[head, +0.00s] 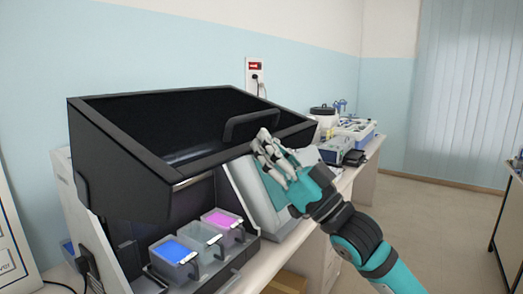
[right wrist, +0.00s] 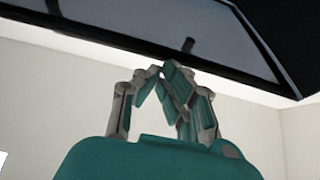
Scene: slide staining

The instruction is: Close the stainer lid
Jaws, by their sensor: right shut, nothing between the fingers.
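The stainer lid (head: 120,150) is a large black frame with a dark window, and it stands raised over the stainer's front opening. Its black bar handle (head: 250,124) is on the right part of the lid. My right gripper (head: 266,142) is shut and empty, just below and right of the handle, near the lid's lower front edge. In the right wrist view the closed fingertips (right wrist: 163,68) point up at the lid's dark edge (right wrist: 110,40). I cannot tell whether they touch it. My left gripper is not in view.
Under the lid, blue (head: 173,251), clear grey (head: 200,238) and magenta (head: 222,219) staining baths sit in a black tray at the front. A grey instrument (head: 342,149) and a blue-and-white tray (head: 357,128) stand farther along the bench.

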